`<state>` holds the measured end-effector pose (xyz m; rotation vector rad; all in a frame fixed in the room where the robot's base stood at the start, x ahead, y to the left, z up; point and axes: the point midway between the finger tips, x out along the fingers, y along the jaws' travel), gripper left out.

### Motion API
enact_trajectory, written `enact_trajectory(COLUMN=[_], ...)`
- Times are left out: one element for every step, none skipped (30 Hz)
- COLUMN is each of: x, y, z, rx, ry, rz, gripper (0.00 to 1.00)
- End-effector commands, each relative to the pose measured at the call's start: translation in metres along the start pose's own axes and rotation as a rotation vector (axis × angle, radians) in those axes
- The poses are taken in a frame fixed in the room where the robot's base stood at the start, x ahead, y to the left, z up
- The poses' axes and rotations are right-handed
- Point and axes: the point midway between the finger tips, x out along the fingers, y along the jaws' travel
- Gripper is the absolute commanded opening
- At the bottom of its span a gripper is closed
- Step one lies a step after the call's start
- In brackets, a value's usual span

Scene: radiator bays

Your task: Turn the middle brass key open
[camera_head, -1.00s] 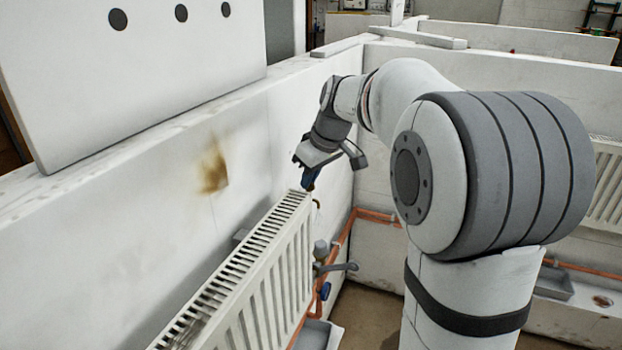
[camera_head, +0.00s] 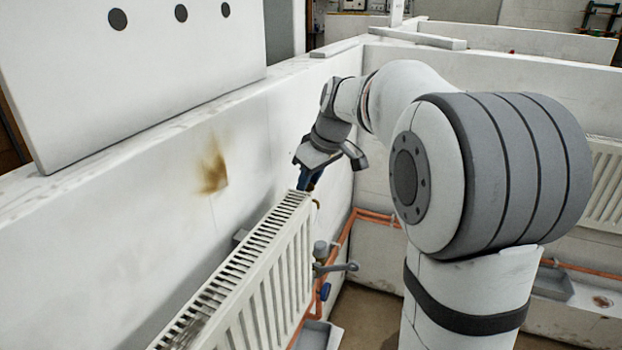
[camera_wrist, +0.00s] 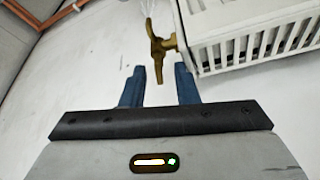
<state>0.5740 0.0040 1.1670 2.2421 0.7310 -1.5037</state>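A brass key (camera_wrist: 158,48) sits at the end of the white radiator (camera_wrist: 250,35) in the wrist view. Its lever points down in the picture, between my two blue fingers. My gripper (camera_wrist: 159,70) is open, with a clear gap on both sides of the lever. In the head view my gripper (camera_head: 309,180) is at the far top end of the radiator (camera_head: 245,265). Only a small bit of brass (camera_head: 316,204) shows below the fingers there. I see no other brass key, so I cannot tell whether this is the middle one.
White walls (camera_head: 170,150) stand close behind the radiator and past its far end. A grey valve with a lever (camera_head: 335,267), a blue knob (camera_head: 325,290) and copper pipes (camera_head: 375,216) are below the gripper. Faint clear streaks show above the key in the wrist view.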

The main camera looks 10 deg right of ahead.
Motion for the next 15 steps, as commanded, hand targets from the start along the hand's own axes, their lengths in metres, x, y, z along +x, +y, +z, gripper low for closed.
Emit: enact_trajectory(x=[0.000, -0.001, -0.001, -0.001, -0.001, -0.001, -0.001, -0.002, -0.004, -0.006, -0.009, -0.014, -0.018, -0.023, -0.030], y=[0.000, 0.000, 0.000, 0.000, 0.000, 0.000, 0.000, 0.000, 0.001, 0.001, 0.001, 0.001, 0.001, 0.001, 0.001], z=[0.000, 0.000, 0.000, -0.001, -0.001, -0.001, -0.001, -0.001, -0.001, -0.001, -0.001, -0.001, -0.001, -0.001, -0.001], rx=[0.000, 0.000, 0.000, 0.000, 0.000, 0.000, 0.000, 0.000, 0.000, 0.000, 0.000, 0.000, 0.000, 0.000, 0.000], ry=[0.001, 0.001, 0.001, 0.001, 0.002, 0.002, 0.002, 0.002, 0.003, 0.004, 0.005, 0.005, 0.006, 0.006, 0.005], rz=[0.000, 0.000, 0.001, 0.001, 0.001, 0.001, 0.001, 0.002, 0.002, 0.003, 0.004, 0.004, 0.005, 0.005, 0.004], gripper=[0.28, 0.28, 0.28, 0.28, 0.28, 0.28, 0.28, 0.28, 0.28, 0.28, 0.28, 0.28, 0.28, 0.28, 0.28])
